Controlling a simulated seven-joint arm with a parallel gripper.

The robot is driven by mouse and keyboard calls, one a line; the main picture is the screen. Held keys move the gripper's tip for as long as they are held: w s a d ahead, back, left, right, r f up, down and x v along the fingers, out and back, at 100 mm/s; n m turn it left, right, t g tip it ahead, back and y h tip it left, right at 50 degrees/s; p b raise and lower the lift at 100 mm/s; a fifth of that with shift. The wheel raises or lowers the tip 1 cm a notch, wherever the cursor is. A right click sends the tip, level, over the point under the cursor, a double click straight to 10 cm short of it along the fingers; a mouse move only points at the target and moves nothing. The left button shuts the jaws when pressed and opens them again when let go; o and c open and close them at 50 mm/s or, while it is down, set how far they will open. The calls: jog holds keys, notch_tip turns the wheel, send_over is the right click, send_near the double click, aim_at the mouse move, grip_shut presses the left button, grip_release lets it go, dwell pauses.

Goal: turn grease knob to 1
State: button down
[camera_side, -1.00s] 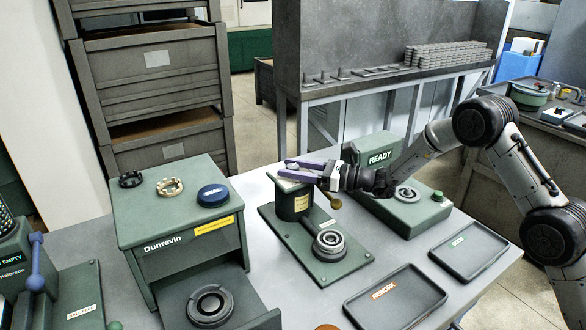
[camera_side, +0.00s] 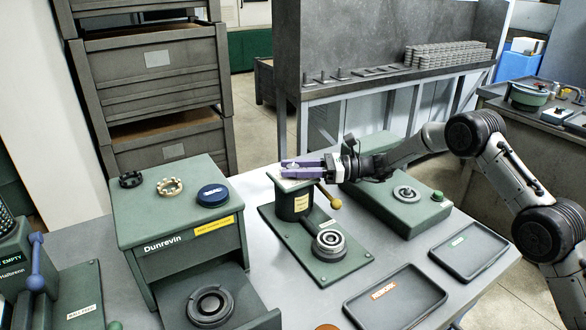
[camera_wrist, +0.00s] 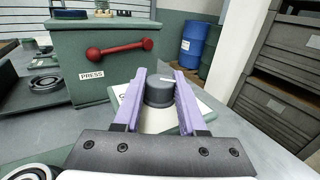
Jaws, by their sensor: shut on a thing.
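The grease knob (camera_wrist: 159,93) is a dark grey round knob with a white pointer line, on a pale plate (camera_wrist: 125,97) in the wrist view. My gripper (camera_wrist: 160,76) has its two purple fingers on either side of the knob and is shut on it. The scale marks are mostly hidden, so I cannot read the setting. In the side view my gripper (camera_side: 282,170) reaches in from the right over the top of the dark green post (camera_side: 293,205); the knob is barely visible there between the fingers.
A ring stack (camera_side: 329,241) sits on the green base in front of the post. A brass-coloured ball lever (camera_side: 335,203) sticks out below my gripper. The Dunrevin machine (camera_side: 165,245) stands left. Two dark trays (camera_side: 395,305) (camera_side: 470,250) lie at the right.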

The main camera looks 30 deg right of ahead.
jog(key=shift+n+g, duration=0.3)
jog(key=shift+g, duration=0.2)
jog(key=shift+c, duration=2.4)
grip_release()
jog(key=v, duration=1.3)
jog(key=shift+s+d+f, duration=0.15)
jog(key=shift+d, duration=0.2)
